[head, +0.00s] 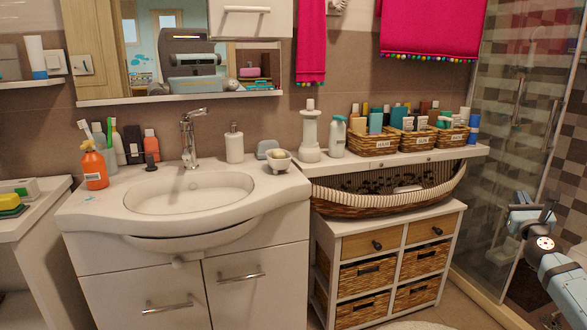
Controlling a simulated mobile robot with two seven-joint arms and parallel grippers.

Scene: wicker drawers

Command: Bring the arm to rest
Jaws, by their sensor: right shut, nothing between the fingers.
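My right arm comes in from the lower right edge. Its gripper (535,206) is shut and empty, raised in front of the glass shower panel and apart from the furniture. My left gripper is out of view. The wicker drawer unit (453,207) stands left of my right gripper, under the shelf. Its wooden top drawers (393,239) and wicker lower drawers (366,272) look closed.
A long wicker basket (385,204) sits on the drawer unit. The shelf above holds several small baskets (372,144) of bottles. The washbasin (190,193) is at the left. The glass shower panel (505,130) stands at the right, close behind my right gripper in the picture.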

